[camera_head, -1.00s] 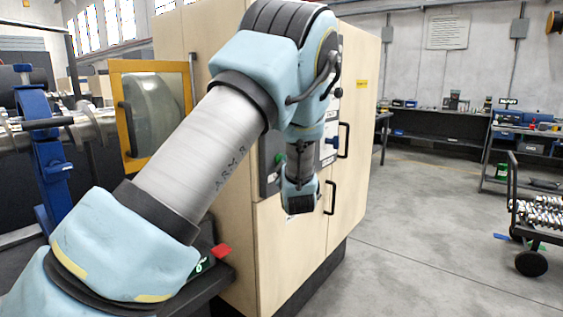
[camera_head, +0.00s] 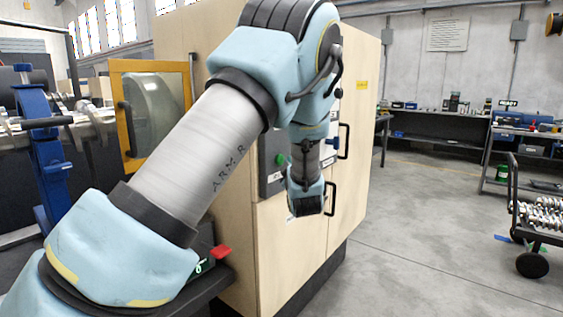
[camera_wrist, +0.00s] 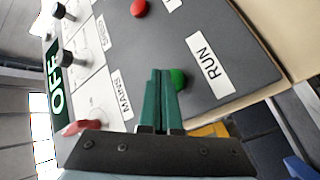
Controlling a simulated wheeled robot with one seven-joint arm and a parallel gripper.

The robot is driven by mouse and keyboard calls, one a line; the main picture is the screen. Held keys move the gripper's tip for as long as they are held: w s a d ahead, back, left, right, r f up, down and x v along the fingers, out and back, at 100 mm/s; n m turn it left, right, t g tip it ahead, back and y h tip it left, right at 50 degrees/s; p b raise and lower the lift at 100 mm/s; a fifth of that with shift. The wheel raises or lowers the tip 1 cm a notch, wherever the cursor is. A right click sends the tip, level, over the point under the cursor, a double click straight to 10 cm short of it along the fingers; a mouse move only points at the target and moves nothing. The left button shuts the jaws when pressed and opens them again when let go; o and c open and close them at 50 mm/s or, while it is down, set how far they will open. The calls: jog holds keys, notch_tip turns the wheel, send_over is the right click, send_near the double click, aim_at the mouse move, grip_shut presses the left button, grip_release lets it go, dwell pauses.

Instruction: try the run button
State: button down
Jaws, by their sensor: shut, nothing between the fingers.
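The green run button (camera_wrist: 178,78) sits on a dark grey control panel (camera_wrist: 222,45), beside a white label reading RUN (camera_wrist: 210,64). My gripper (camera_wrist: 158,72) is shut and empty, its green fingers pointing at the panel. In the wrist view the fingertips lie just left of the button and partly overlap it; I cannot tell whether they touch it. In the head view the panel (camera_head: 268,180) is on the cabinet front, with a green spot (camera_head: 279,159) on it. My wrist end hangs in front of the cabinet there, and the fingertips cannot be made out.
A red button (camera_wrist: 139,8), a red knob (camera_wrist: 84,127) and black knobs (camera_wrist: 66,31) share the panel, with labels MAINS and OFF. The wooden cabinet (camera_head: 345,190) has black handles (camera_head: 344,141). A trolley (camera_head: 540,215) stands at right. The floor between is clear.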

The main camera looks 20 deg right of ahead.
jog(key=shift+s+d+b, duration=0.2)
jog(key=shift+s+d, duration=0.2)
jog(key=shift+s, duration=0.35)
jog(key=shift+s+d+b, duration=0.15)
jog(key=shift+s+d, duration=0.25)
jog(key=shift+s, duration=0.3)
jog(key=shift+s+d+b, duration=0.2)
jog(key=shift+s+d, duration=0.2)
jog(key=shift+s, duration=0.35)
